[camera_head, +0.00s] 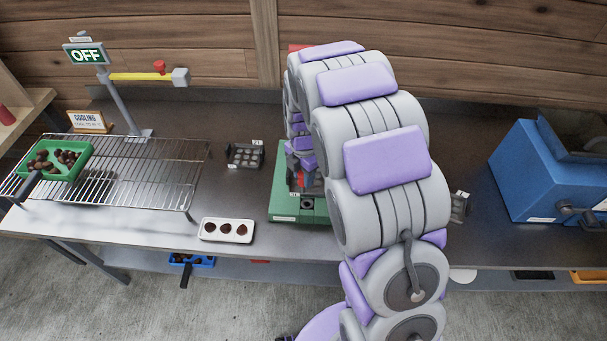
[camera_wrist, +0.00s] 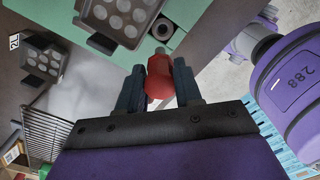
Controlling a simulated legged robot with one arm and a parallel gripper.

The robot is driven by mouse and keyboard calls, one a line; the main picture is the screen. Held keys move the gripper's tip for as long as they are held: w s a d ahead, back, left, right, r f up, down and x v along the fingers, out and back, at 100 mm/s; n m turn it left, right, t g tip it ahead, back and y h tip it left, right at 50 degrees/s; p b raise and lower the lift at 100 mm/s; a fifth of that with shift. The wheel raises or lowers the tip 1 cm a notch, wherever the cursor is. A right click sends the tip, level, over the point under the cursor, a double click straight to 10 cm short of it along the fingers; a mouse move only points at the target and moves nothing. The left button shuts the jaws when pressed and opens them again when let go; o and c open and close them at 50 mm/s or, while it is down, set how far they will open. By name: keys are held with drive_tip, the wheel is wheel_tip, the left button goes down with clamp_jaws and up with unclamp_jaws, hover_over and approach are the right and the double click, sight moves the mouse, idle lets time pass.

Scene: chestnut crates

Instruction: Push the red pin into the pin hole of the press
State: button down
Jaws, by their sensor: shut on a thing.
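My gripper (camera_wrist: 158,82) is shut on the red pin (camera_wrist: 159,68), which sits between its two dark fingers in the wrist view. A round grey collar with a dark hole (camera_wrist: 163,28) is in the green base (camera_wrist: 183,38) of the press, just beyond the pin's tip; I cannot tell the pin's height above it. In the head view my arm covers most of the press, and its green base (camera_head: 283,195) shows left of the arm. The dark hole (camera_head: 307,203) shows near the base's front edge. A grey moulded plate (camera_wrist: 125,15) lies on the press.
A wire cooling rack (camera_head: 140,170) with a green tray (camera_head: 75,152) of chestnuts stands at the left. A white tray (camera_head: 227,230) with three dark pieces lies near the table's front edge. A dark mould (camera_head: 244,156) lies left of the press. A blue machine (camera_head: 540,172) stands right.

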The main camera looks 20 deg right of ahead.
drive_tip(key=shift+d+f, duration=0.4)
drive_tip(key=shift+f, duration=0.2)
drive_tip(key=shift+a+f, duration=0.15)
drive_tip(key=shift+f, duration=0.55)
drive_tip(key=shift+d+f, duration=0.35)
drive_tip(key=shift+f, duration=0.45)
drive_tip(key=shift+d+f, duration=0.3)
drive_tip(key=shift+f, duration=0.5)
drive_tip(key=shift+a, duration=0.3)
